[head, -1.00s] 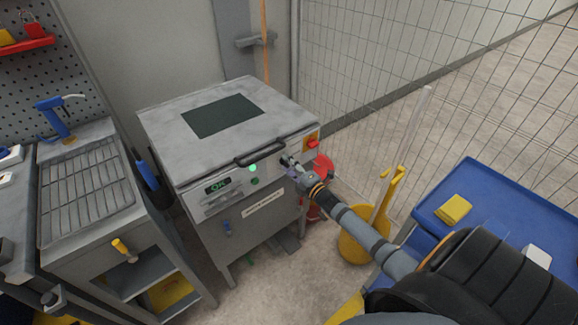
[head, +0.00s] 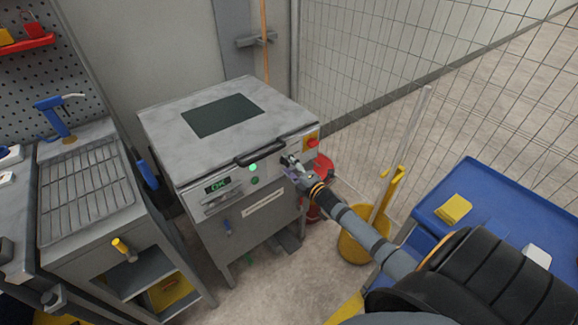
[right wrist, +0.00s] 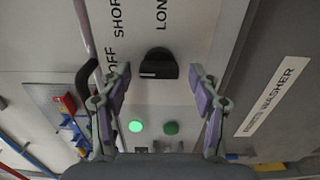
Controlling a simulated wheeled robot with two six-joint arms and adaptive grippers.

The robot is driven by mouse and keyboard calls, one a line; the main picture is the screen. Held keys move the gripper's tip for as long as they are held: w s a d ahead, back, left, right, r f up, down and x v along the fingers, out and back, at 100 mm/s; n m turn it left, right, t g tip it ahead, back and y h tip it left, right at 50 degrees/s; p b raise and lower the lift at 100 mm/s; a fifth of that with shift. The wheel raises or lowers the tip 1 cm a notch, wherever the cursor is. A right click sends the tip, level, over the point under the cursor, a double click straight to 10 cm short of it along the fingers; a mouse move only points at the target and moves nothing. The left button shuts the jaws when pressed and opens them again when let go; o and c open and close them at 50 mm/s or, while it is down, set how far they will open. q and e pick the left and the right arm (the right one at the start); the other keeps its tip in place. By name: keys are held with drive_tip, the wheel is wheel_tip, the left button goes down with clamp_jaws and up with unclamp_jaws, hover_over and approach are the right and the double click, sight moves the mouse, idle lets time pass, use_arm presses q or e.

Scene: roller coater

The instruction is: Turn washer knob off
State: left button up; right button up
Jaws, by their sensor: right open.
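The washer (head: 180,155) is a grey metal cabinet with a dark window on its lid and a front control panel. In the right wrist view its black knob (right wrist: 158,66) sits on the panel beside the printed words OFF, SHORT and LONG, the last partly cut off. The knob is close to LONG; I cannot tell its exact setting. My right gripper (head: 290,162) is at the right part of the panel and hides the knob in the head view. In the right wrist view its open purple-padded fingers (right wrist: 160,74) are on either side of the knob, apart from it. My left gripper is not in view.
A lit green light (head: 253,168), a display (head: 217,186) and a black lid handle (head: 261,153) are on the washer front. A red emergency button (head: 312,142) is close to my gripper. A yellow bucket (head: 362,247) and blue cart (head: 500,190) stand to the right.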

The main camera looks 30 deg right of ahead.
drive_tip(key=s+d, duration=0.1)
drive_tip(key=s, duration=1.1)
drive_tip(key=s+d+f+m+g+h+p, duration=0.2)
drive_tip(key=s+f+m+g, duration=0.3)
drive_tip(key=f, duration=0.7)
drive_tip(key=s+d+f+m+g+h+p, duration=0.1)
drive_tip(key=s+d+f+m+g, duration=0.15)
drive_tip(key=s+f+m, duration=0.65)
drive_tip(key=s+a+f+m+g, duration=0.1)
drive_tip(key=s+a+f+g, duration=0.2)
drive_tip(key=s+f, duration=0.3)
drive_tip(key=s+a+f+m+g+p, duration=0.1)
drive_tip(key=s+a+f+m+g, duration=0.1)
drive_tip(key=s+a+f, duration=0.4)
drive_tip(key=s+a+f+m+g+y+p, duration=0.1)
drive_tip(key=s+a+f+g, duration=0.3)
drive_tip(key=s+f, duration=0.3)
drive_tip(key=s+a, duration=0.1)
drive_tip(key=s, duration=0.3)
drive_tip(key=shift+s+f+m, duration=0.25)
drive_tip(key=shift+s+m, duration=0.15)
